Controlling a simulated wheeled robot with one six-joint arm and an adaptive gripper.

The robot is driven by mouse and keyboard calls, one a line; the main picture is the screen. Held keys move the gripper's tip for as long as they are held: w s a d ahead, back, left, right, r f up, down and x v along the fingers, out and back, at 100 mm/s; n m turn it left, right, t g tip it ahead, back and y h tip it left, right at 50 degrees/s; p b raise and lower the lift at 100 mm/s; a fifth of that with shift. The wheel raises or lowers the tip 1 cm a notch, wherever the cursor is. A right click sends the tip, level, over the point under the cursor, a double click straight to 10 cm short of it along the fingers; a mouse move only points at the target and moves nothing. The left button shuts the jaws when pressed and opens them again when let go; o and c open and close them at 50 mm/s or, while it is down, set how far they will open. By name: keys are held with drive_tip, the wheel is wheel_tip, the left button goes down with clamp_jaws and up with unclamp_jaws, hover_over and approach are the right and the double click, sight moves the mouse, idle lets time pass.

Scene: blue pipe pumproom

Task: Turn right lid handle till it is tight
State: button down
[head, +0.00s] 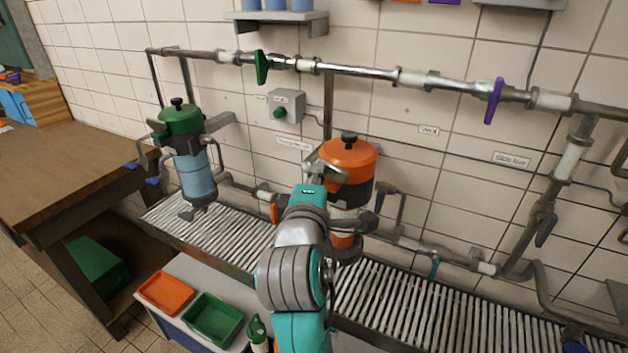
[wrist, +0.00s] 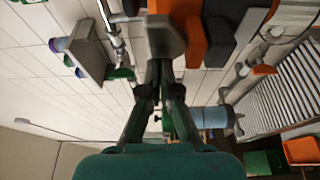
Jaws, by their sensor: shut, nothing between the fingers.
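The right housing has an orange lid (head: 348,158) with a black knob (head: 348,137) on top. A grey lid handle (head: 326,170) sticks out from its front left, towards my arm. In the wrist view the grey block-like end of the handle (wrist: 166,38) is just beyond my fingertips, with the orange lid (wrist: 192,42) beside it. My gripper (wrist: 162,64) is shut, its fingertips together and empty, close to the handle. I cannot tell whether they touch. In the head view my own wrist hides the fingers and part of the housing.
A left housing with a green lid (head: 180,119) stands on the slatted grating (head: 225,232). A pipe with a green valve handle (head: 262,67) and a purple one (head: 493,100) runs above. Orange (head: 166,292) and green (head: 213,317) trays are at the lower left.

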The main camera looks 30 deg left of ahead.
drive_tip(key=m+h, duration=0.1)
drive_tip(key=h, duration=0.1)
drive_tip(key=w+m+h, duration=0.1)
drive_tip(key=m+h, duration=0.1)
drive_tip(key=a+m+t+h, duration=0.1)
drive_tip(key=h, duration=0.2)
drive_tip(key=shift+w+a+m, duration=0.1)
drive_tip(key=shift+w+m, duration=0.2)
drive_tip(key=shift+w+a, duration=0.1)
drive_tip(key=shift+w, duration=0.15)
idle(1.0)
idle(0.3)
